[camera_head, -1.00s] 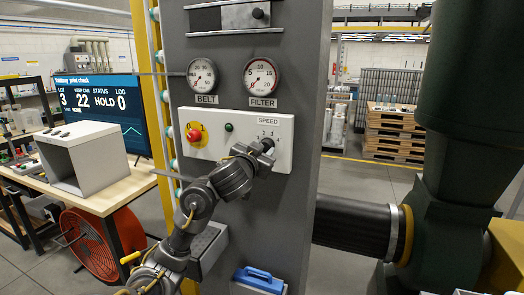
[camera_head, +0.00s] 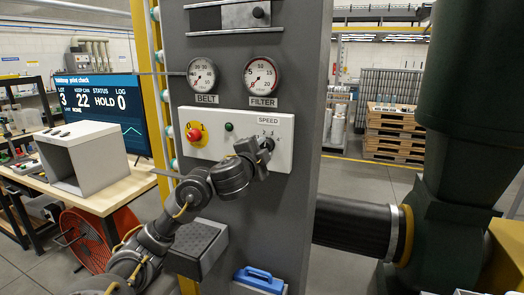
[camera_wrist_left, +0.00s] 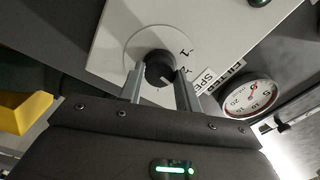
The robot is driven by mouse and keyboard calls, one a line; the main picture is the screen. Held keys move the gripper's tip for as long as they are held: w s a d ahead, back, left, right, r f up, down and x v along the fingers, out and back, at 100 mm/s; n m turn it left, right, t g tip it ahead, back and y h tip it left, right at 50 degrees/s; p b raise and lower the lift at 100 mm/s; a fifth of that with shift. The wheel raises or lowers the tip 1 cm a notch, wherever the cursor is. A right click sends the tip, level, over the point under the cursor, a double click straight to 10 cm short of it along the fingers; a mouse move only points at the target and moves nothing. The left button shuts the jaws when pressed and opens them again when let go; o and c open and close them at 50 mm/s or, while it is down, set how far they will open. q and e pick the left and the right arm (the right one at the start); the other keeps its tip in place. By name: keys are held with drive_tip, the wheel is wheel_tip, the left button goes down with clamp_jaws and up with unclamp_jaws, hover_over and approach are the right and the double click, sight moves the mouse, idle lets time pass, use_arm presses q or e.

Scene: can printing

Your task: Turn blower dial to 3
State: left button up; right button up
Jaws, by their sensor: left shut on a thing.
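The blower dial (camera_wrist_left: 160,66) is a round black knob on the white control panel (camera_head: 212,148), below the SPEED label (camera_head: 269,120). In the wrist view my left gripper (camera_wrist_left: 160,84) has its two fingers on either side of the knob, shut on it. The marks 1 and 2 show beside the knob there; the 3 is not clear. A pale line shows on the knob near the fingers. In the head view my left gripper (camera_head: 266,148) reaches the panel's right part and largely hides the dial. My right gripper is not in view.
A red emergency button (camera_head: 194,134) and a dark green button (camera_head: 229,127) sit left of the dial. The BELT gauge (camera_head: 202,74) and FILTER gauge (camera_head: 261,75) are above. A blue-handled item (camera_head: 259,280) is below. A yellow post (camera_head: 150,90) stands left of the column.

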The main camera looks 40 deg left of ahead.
use_arm(q)
drive_tip(key=shift+a+r+m, duration=0.1)
drive_tip(key=shift+r+m, duration=0.1)
drive_tip(key=shift+m, duration=0.7)
drive_tip(key=o, duration=0.7)
drive_tip(key=shift+c, duration=0.2)
drive_tip(key=o, duration=0.3)
drive_tip(key=shift+w+f, duration=0.15)
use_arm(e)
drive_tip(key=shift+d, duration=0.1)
use_arm(q)
drive_tip(key=shift+o, duration=0.2)
